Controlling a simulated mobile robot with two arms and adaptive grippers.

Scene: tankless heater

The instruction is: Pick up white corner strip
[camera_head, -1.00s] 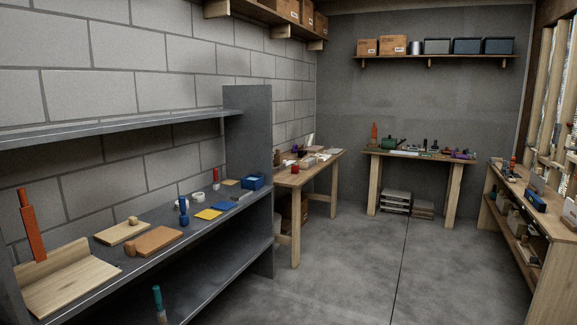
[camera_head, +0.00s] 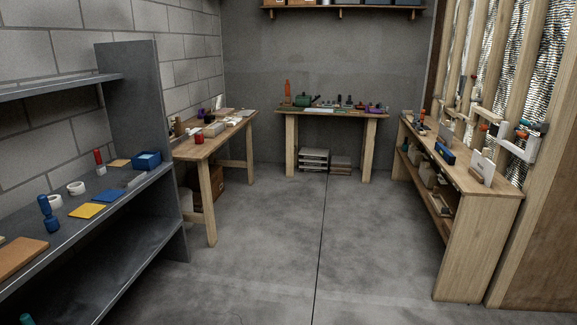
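I cannot make out for sure which thing is the white corner strip. A white L-shaped piece (camera_head: 522,152) is at the stud wall on the right, above the right bench. A pale upright piece (camera_head: 482,166) stands on the right bench top. Small pale items (camera_head: 214,130) lie on the left wooden table, too small to tell apart. Neither of my grippers shows in the head view.
A grey metal shelf (camera_head: 110,232) with blocks, rings and coloured plates stands at the left. The wooden table (camera_head: 187,152), back workbench (camera_head: 372,117) and right bench (camera_head: 466,247) line the walls. The concrete floor (camera_head: 300,240) between them is clear.

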